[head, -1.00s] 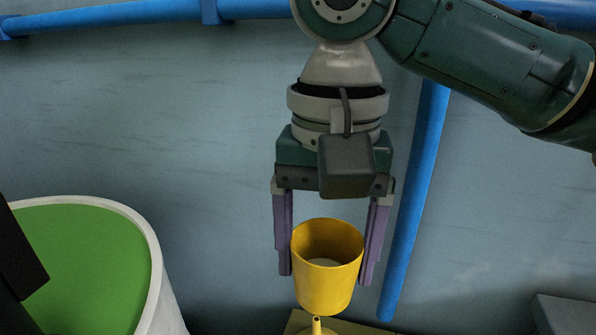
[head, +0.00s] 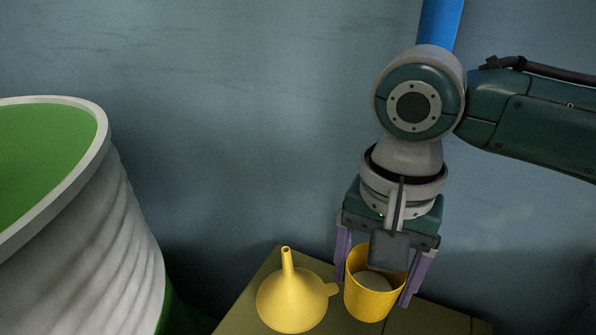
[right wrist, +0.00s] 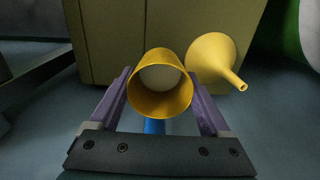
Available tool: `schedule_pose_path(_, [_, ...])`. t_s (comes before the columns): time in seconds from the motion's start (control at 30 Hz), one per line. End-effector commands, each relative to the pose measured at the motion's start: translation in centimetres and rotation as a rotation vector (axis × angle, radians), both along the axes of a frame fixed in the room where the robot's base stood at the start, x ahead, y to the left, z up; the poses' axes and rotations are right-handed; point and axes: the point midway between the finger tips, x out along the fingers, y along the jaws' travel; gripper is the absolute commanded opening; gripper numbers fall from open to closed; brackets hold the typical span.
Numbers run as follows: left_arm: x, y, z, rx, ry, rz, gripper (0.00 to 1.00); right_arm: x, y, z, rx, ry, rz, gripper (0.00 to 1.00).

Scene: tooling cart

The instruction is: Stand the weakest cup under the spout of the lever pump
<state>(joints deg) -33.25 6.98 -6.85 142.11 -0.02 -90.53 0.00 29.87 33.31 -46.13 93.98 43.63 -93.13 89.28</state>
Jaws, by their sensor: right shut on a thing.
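A yellow cup (head: 368,303) with a pale inner bottom is between the purple fingers of my right gripper (head: 376,288). The gripper is shut on it from both sides. The right wrist view shows the same cup (right wrist: 160,103) mouth towards the camera, with a finger on each side. The cup is at the olive cart top (head: 432,319), beside a yellow funnel; I cannot tell whether its base touches the surface. No lever pump, spout or other cup is in view. My left gripper is not in view.
The yellow funnel (head: 292,300) stands spout up on the cart top, just left of the cup; it also shows in the right wrist view (right wrist: 215,60). A large white ribbed container with a green top (head: 85,245) is at the left. A blue pipe (head: 441,22) runs along the wall.

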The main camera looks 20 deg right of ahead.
Motion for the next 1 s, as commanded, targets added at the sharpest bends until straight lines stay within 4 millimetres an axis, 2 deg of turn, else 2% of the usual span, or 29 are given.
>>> schedule_pose_path(0.03, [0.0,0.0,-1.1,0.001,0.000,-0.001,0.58,0.0,0.0,-1.9,-0.002,0.002,-0.001,0.24])
schedule_pose_path(0.1, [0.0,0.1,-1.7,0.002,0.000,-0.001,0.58,0.0,0.0,-3.1,-0.001,0.002,-0.001,0.24])
schedule_pose_path(0.37, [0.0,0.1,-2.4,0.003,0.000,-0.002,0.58,0.0,0.0,-5.1,-0.001,-0.001,-0.001,0.24])
schedule_pose_path(0.6, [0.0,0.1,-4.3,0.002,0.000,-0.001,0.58,0.0,0.0,-8.6,-0.001,0.001,0.000,0.24])
schedule_pose_path(1.0, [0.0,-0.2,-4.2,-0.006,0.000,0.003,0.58,0.0,0.0,-9.1,0.000,-0.001,-0.001,0.24])
